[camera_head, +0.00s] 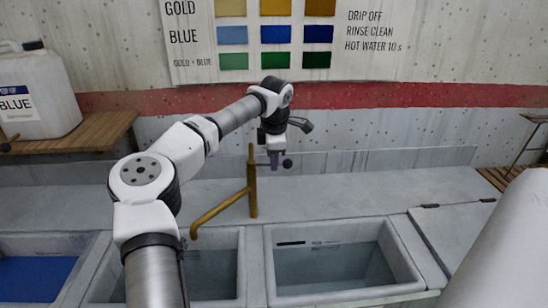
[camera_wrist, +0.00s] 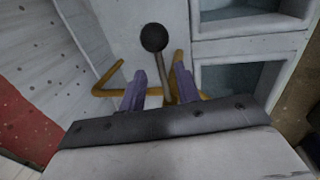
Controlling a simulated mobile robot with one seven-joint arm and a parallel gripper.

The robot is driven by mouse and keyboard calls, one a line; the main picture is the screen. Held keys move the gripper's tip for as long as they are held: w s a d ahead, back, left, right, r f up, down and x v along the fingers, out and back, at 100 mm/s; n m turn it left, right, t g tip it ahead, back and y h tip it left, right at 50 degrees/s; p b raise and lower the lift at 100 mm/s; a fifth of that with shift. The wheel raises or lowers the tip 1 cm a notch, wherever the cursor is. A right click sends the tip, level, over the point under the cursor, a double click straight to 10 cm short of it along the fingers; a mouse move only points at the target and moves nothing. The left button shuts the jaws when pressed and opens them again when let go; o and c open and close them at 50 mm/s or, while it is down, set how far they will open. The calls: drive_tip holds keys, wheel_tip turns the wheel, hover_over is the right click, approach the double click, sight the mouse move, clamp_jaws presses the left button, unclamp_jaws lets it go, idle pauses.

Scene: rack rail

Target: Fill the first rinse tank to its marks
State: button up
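A brass tap (camera_head: 252,185) stands on the ledge behind the tanks, its spout angled toward the left rinse tank. Its lever ends in a black ball (camera_wrist: 153,37). My gripper (camera_wrist: 160,70) is open, with two grey-purple fingers apart and the lever's rod showing between them; I cannot tell whether either touches it. In the head view my gripper (camera_head: 274,163) is beside the tap's top. The left rinse tank (camera_head: 240,262) is partly hidden by my arm. The right rinse tank (camera_head: 268,270) has a dark mark on its far inner wall. Both seem to hold greyish water, its level unclear.
A blue-filled vat (camera_head: 88,262) is at the far left. A white jug labelled BLUE (camera_head: 35,85) stands on a wooden shelf (camera_head: 100,130). A colour chart (camera_head: 330,40) hangs on the wall. A closed grey lid (camera_head: 455,225) lies right of the tanks. The right ledge is clear.

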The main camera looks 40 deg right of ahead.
drive_tip(key=shift+s, duration=0.1)
wheel_tip(320, 180, up, 14)
drive_tip(key=s+a+b, duration=0.1)
drive_tip(key=s+b, duration=0.1)
drive_tip(key=shift+a+f, duration=0.2)
drive_tip(key=shift+a, duration=0.05)
drive_tip(key=shift+s, duration=0.1)
idle(0.4)
